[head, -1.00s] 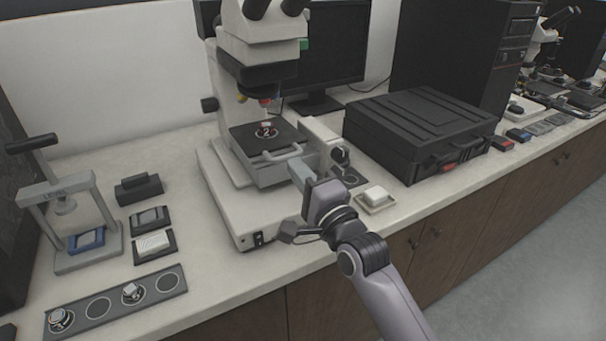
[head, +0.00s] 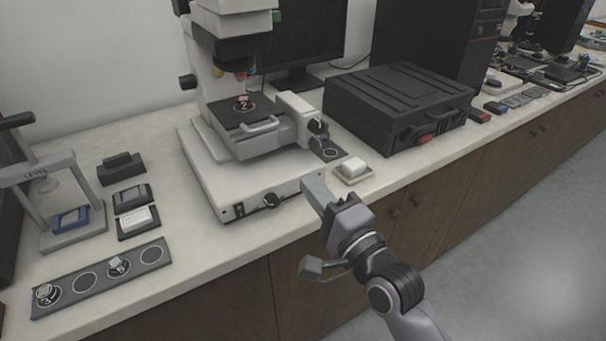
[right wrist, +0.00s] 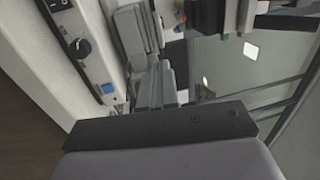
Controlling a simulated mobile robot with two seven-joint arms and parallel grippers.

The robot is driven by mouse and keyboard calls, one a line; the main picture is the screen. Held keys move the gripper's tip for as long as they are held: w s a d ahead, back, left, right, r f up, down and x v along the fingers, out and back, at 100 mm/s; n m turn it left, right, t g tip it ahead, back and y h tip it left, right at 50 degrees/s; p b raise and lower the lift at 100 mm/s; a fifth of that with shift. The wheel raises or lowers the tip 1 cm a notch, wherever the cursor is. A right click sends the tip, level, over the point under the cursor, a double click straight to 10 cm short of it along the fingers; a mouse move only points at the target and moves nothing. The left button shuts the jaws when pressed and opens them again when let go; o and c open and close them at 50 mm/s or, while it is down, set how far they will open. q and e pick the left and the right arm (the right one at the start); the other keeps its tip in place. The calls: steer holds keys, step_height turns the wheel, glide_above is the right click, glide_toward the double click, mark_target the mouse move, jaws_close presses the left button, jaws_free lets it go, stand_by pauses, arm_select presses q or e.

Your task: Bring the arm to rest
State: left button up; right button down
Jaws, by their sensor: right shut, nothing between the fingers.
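The gripper is apart from the sample. My left gripper is not in view.
A levelling press (head: 70,238) stands at the left. In front of it lies a grey strip (head: 84,283) holding two small mounts. A small white dish (head: 353,170) and a black case (head: 398,105) are right of the microscope. The floor (head: 510,240) in front is clear.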

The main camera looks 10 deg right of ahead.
steer(key=shift+s+d, duration=0.1)
steer(key=shift+s, duration=0.1)
steer(key=s+d+f+n+g+h, duration=0.2)
steer(key=s+d+f+n, duration=0.2)
steer(key=f, duration=0.5)
steer(key=s+d+f+n+g+h, duration=0.2)
steer(key=s+d+f+n+g, duration=0.1)
steer(key=s+f+n, duration=0.3)
steer(key=s+d+f+n+g+h, duration=0.2)
steer(key=s+d+f+n, duration=0.2)
steer(key=s+f, duration=0.4)
step_height(320, 180, down, 6)
steer(key=shift+s+d+r+n+g, duration=0.15)
steer(key=shift+s+d+n+g, duration=0.2)
steer(key=shift+n, duration=0.45)
steer(key=shift+w, duration=0.1)
stand_by(0.4)
